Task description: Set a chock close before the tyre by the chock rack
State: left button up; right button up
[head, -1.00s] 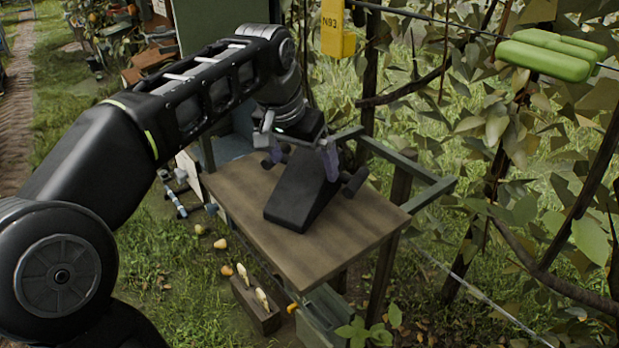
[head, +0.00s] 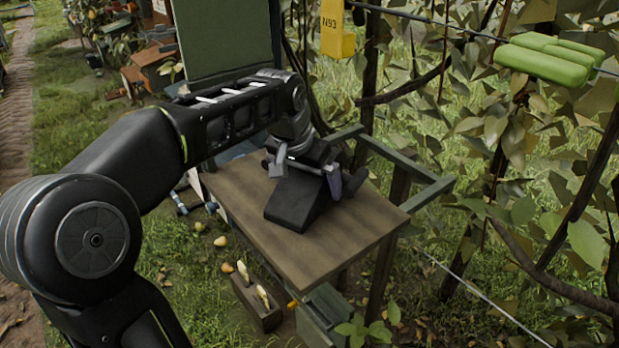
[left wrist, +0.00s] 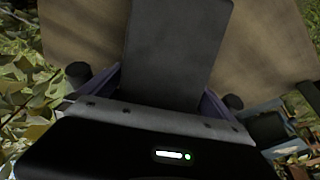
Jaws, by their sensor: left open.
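A black wedge-shaped chock (head: 296,203) sits on the wooden tabletop (head: 240,203), its low end toward the front. My left gripper (head: 306,176) is over the rear part of the chock, with its open fingers to either side. In the left wrist view the dark chock (left wrist: 175,50) lies between the two spread fingers (left wrist: 154,86), above the brown tabletop (left wrist: 85,35). I cannot tell whether the fingers touch it. No tyre and no chock rack can be made out. My right gripper is not in view.
A green frame rail (head: 410,180) borders the table's right rear side, and a green panel (head: 222,35) stands behind. A small wooden box (head: 257,303) and loose pears (head: 221,241) lie on the grass. Foliage fills the right. The tabletop's front is clear.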

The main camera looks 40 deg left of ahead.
pick_arm(q)
jog(key=shift+c, duration=0.4)
jog(key=c, duration=1.8)
jog(key=shift+w, duration=0.1)
jog(key=shift+c, duration=0.6)
jog(key=shift+r, duration=0.1)
notch_tip(320, 180, up, 10)
jog(key=shift+f, duration=0.1)
